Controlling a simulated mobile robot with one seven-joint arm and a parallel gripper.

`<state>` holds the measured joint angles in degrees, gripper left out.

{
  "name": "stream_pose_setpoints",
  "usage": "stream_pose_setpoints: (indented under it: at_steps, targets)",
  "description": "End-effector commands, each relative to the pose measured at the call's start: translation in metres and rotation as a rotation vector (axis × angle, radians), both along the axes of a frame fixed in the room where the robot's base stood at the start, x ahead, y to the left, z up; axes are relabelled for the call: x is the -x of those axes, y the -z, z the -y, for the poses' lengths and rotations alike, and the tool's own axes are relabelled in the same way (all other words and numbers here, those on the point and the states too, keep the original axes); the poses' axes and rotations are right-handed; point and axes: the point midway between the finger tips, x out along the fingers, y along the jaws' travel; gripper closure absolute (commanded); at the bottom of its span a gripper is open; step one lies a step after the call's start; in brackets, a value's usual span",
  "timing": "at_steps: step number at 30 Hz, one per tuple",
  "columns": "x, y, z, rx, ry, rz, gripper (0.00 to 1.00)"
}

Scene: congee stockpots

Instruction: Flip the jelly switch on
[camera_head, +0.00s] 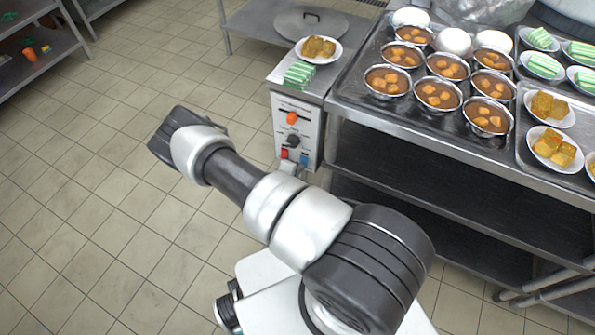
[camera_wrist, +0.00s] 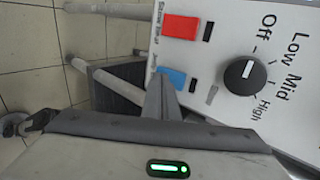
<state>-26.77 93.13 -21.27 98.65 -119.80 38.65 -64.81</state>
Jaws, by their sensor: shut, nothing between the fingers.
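The control panel (camera_head: 313,128) is the front of a steel unit left of the counter. In the wrist view, a red switch (camera_wrist: 180,27) sits above a blue switch (camera_wrist: 173,77). The label beside the blue switch is partly hidden and seems to start with "J". My gripper (camera_wrist: 160,95) is shut and empty, its fingertips just at the blue switch and covering part of it. I cannot tell whether they touch, or which way the switch is set.
A black knob (camera_wrist: 245,75) marked Off, Low, Mid, High is right of the switches. An orange knob (camera_head: 292,118) is higher on the panel. Green-striped slices (camera_head: 299,75) and a plate of cakes (camera_head: 318,48) sit on top. The counter (camera_head: 345,110) with bowls is right; open floor is left.

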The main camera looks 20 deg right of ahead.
Motion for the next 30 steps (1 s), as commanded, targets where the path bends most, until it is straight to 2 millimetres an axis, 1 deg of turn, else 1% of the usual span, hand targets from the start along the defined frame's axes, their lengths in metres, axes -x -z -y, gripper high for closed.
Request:
stream_pose_setpoints:
  at_steps: [6, 13, 24, 30]
  targets:
    - [-0.002, 0.004, 0.003, 0.001, 0.0, 0.001, 1.0]
    - [-0.002, 0.002, 0.003, 0.001, 0.0, 0.001, 1.0]
    - [-0.003, -0.015, 0.004, 0.003, 0.001, 0.003, 1.0]
    - [-0.003, -0.016, 0.004, 0.003, 0.0, 0.004, 1.0]
